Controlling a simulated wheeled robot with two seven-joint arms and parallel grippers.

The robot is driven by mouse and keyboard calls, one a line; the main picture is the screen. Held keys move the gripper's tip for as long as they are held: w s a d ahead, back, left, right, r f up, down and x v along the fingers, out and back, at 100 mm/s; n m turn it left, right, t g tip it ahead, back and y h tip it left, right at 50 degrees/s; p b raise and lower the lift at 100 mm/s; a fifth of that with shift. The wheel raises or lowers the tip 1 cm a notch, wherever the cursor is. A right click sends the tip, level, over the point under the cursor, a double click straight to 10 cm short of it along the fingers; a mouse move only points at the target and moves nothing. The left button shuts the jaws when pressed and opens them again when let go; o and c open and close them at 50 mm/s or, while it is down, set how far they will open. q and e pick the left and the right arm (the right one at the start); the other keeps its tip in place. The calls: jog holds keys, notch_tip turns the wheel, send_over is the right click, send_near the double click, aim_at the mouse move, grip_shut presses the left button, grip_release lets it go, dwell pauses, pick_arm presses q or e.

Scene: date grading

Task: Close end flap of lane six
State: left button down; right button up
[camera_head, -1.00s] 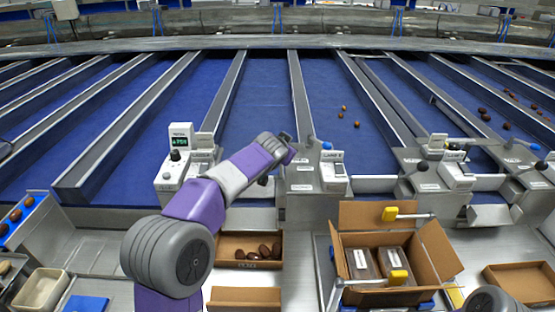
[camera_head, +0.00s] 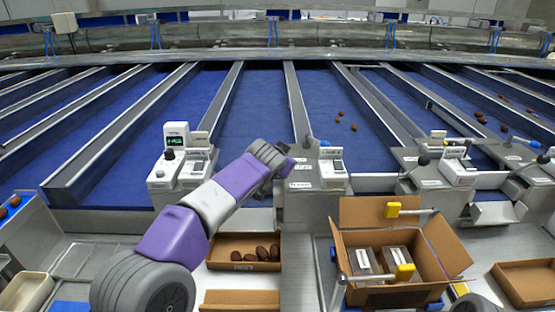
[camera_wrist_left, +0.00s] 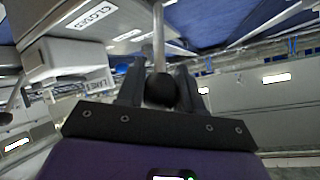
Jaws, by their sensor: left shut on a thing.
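My left gripper (camera_head: 284,165) reaches in from the left to the front of the lanes, beside the middle console (camera_head: 330,165). In the left wrist view its fingers (camera_wrist_left: 160,90) are shut around a black ball knob (camera_wrist_left: 161,89) on a metal lever rod (camera_wrist_left: 158,40). A "CLOSED" label (camera_wrist_left: 96,15) and a "LANE" label (camera_wrist_left: 92,83) show to the left of the knob; the lane number is hard to read. The arm and gripper hide the lever in the head view. I cannot tell which flap it moves or how that flap stands. My right gripper is not in view.
A carton of dates (camera_head: 238,239) lies below my arm. An open box (camera_head: 437,246) holds two packs, with yellow-tipped rods close by. A few dates lie on the blue lanes.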

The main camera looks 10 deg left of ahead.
pick_arm(q)
jog(key=shift+s+d+r, duration=0.1)
jog(key=shift+r, duration=0.2)
jog(key=c, duration=0.8)
grip_release()
jog(key=shift+s, duration=0.15)
jog(key=shift+o, duration=0.3)
jog(key=shift+f, duration=0.1)
jog(key=v, duration=0.7)
jog(key=shift+s, duration=0.2)
